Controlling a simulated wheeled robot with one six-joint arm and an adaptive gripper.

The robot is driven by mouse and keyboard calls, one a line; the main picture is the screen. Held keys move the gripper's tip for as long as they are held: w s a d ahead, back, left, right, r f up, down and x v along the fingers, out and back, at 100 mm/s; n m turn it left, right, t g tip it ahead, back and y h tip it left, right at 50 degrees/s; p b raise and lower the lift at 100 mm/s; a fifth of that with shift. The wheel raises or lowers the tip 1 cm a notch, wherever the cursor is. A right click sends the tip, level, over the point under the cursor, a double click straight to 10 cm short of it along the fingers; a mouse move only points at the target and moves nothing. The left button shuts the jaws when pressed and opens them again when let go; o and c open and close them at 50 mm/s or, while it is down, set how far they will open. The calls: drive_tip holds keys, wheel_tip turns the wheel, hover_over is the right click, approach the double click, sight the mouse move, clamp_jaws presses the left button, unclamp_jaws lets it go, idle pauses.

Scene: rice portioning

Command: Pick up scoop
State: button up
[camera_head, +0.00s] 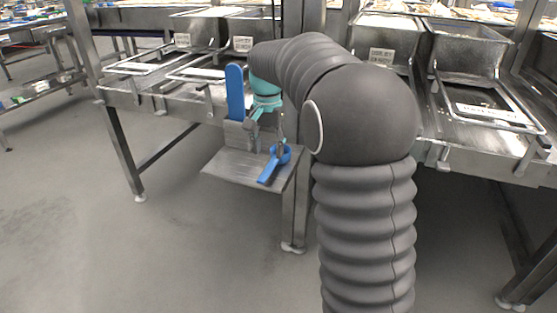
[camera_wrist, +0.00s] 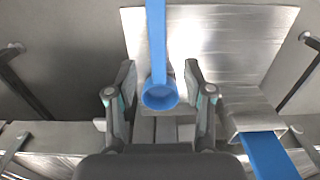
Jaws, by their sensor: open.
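The blue scoop, with a round cup (camera_head: 281,154) and a straight handle (camera_head: 268,172), is at a small metal shelf (camera_head: 225,168) below the counter. In the wrist view its cup (camera_wrist: 159,96) faces the camera between my fingers, and its handle (camera_wrist: 156,35) runs up out of the picture. My gripper (camera_head: 267,135) is just above the scoop, pointing down. In the wrist view my gripper (camera_wrist: 159,70) is open, with one finger on each side of the scoop and gaps visible. How the cup is supported is unclear.
A blue paddle-like tool (camera_head: 235,92) stands upright in a metal holder left of my gripper; it also shows in the wrist view (camera_wrist: 268,155). A metal table leg (camera_head: 294,215) stands right of the shelf. Metal bins (camera_head: 467,50) line the counter. The floor at left is clear.

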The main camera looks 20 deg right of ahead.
sight(269, 167)
drive_tip(key=shift+s+f+b, duration=0.15)
drive_tip(key=shift+f, duration=1.55)
drive_tip(key=shift+s+f+b, duration=0.1)
drive_tip(key=shift+f+b, duration=0.05)
drive_tip(key=shift+f, duration=1.5)
clamp_jaws()
